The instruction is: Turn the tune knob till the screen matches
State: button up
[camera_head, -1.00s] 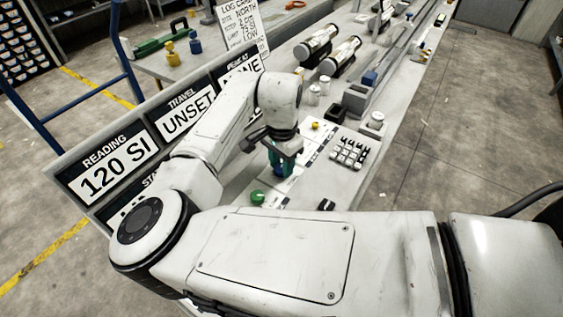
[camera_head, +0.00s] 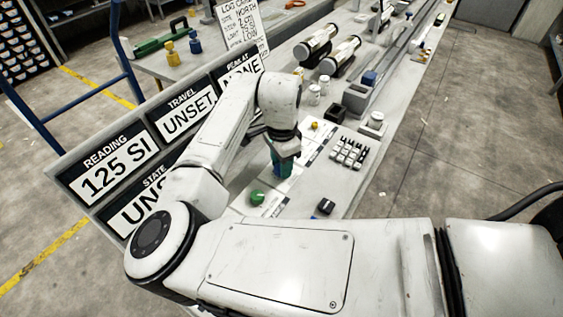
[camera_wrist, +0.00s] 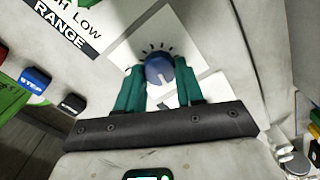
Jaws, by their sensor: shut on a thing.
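A round blue knob with tick marks (camera_wrist: 158,67) is on the white console panel in the wrist view; I take it for the tune knob, though its label is not readable. My gripper (camera_wrist: 158,80) has its two teal fingers on either side of the knob, shut on it. In the head view my gripper (camera_head: 283,168) is low over the console and hides the knob. The reading screen (camera_head: 108,178) shows 125 SI. The travel screen (camera_head: 188,113) shows UNSET. The state screen (camera_head: 140,210) is partly hidden by my arm.
A green button (camera_head: 257,197) and a dark button (camera_head: 325,206) flank my gripper. A keypad (camera_head: 349,152) and a yellow knob (camera_head: 314,125) lie beyond. A log card (camera_head: 242,26) stands behind the screens. Core tubes (camera_head: 318,46) lie farther along the bench.

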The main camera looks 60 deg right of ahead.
jog(key=o, duration=1)
jog(key=shift+o, duration=0.2)
notch_tip(320, 180, up, 11)
jog(key=shift+f, duration=0.1)
